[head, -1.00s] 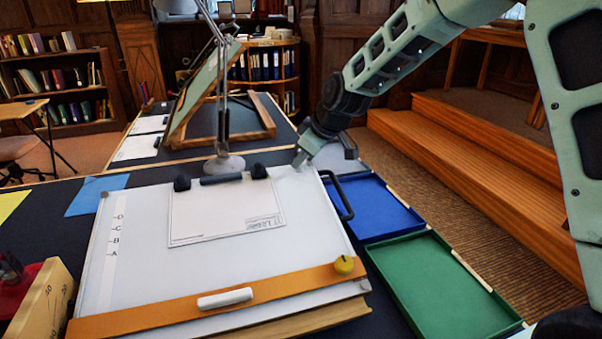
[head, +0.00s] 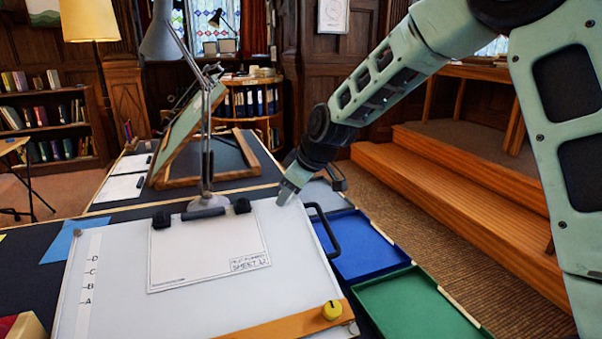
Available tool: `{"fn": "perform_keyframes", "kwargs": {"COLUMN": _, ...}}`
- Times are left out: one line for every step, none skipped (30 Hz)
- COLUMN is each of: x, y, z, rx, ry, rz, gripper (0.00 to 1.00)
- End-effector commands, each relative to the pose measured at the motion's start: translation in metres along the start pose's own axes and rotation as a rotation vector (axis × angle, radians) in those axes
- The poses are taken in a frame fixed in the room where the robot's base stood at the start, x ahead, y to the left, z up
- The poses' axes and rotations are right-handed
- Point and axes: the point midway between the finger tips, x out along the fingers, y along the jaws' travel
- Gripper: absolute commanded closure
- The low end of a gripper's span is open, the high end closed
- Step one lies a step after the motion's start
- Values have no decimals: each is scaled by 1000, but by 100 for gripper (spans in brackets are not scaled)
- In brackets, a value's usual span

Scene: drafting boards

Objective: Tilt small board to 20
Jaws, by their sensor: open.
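A near white drawing board (head: 110,262) fills the front, with a sheet (head: 210,255) clipped at its top and an orange straightedge (head: 285,328) low across it. A black looped handle (head: 326,232) is at its right edge. A second board (head: 182,138) stands steeply tilted on a wooden frame on the table behind. I cannot tell from size alone which is the small board. My gripper (head: 284,196) points down at the near board's top right corner, left of the handle. It is open and appears empty. Whether its tips touch the board is unclear.
A desk lamp (head: 207,150) stands behind the near board's top edge. Blue (head: 360,245) and green (head: 415,305) trays lie to the right. A blue paper (head: 62,243) is at left. Wooden steps (head: 450,185) rise beyond the carpet at right.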

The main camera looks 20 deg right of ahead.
Motion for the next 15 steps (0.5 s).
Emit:
{"fn": "perform_keyframes", "kwargs": {"x": -7, "y": 1, "z": 0, "rx": 1, "ry": 2, "rz": 3, "gripper": 50}}
{"fn": "perform_keyframes", "kwargs": {"x": -11, "y": 1, "z": 0, "rx": 1, "ry": 1, "rz": 3, "gripper": 50}}
{"fn": "perform_keyframes", "kwargs": {"x": -18, "y": 2, "z": 0, "rx": 0, "ry": 2, "rz": 4, "gripper": 50}}
{"fn": "perform_keyframes", "kwargs": {"x": -24, "y": 2, "z": 0, "rx": 0, "ry": 2, "rz": 6, "gripper": 50}}
{"fn": "perform_keyframes", "kwargs": {"x": -31, "y": 2, "z": 0, "rx": 0, "ry": 2, "rz": 6, "gripper": 50}}
{"fn": "perform_keyframes", "kwargs": {"x": -40, "y": 2, "z": 0, "rx": 0, "ry": 2, "rz": 6, "gripper": 50}}
{"fn": "perform_keyframes", "kwargs": {"x": -47, "y": 2, "z": 0, "rx": 1, "ry": 2, "rz": 7, "gripper": 50}}
{"fn": "perform_keyframes", "kwargs": {"x": -54, "y": 2, "z": 0, "rx": 1, "ry": 2, "rz": 6, "gripper": 50}}
{"fn": "perform_keyframes", "kwargs": {"x": -64, "y": 2, "z": 0, "rx": 2, "ry": 2, "rz": 7, "gripper": 50}}
{"fn": "perform_keyframes", "kwargs": {"x": -71, "y": 2, "z": 0, "rx": 1, "ry": 1, "rz": 7, "gripper": 50}}
{"fn": "perform_keyframes", "kwargs": {"x": -79, "y": 2, "z": 0, "rx": 1, "ry": 1, "rz": 7, "gripper": 50}}
{"fn": "perform_keyframes", "kwargs": {"x": -88, "y": 2, "z": 0, "rx": 2, "ry": 0, "rz": 7, "gripper": 50}}
{"fn": "perform_keyframes", "kwargs": {"x": -95, "y": 2, "z": 0, "rx": 1, "ry": 0, "rz": 7, "gripper": 50}}
{"fn": "perform_keyframes", "kwargs": {"x": -102, "y": 2, "z": 0, "rx": 1, "ry": 0, "rz": 6, "gripper": 50}}
{"fn": "perform_keyframes", "kwargs": {"x": -111, "y": 2, "z": 0, "rx": 2, "ry": 0, "rz": 6, "gripper": 50}}
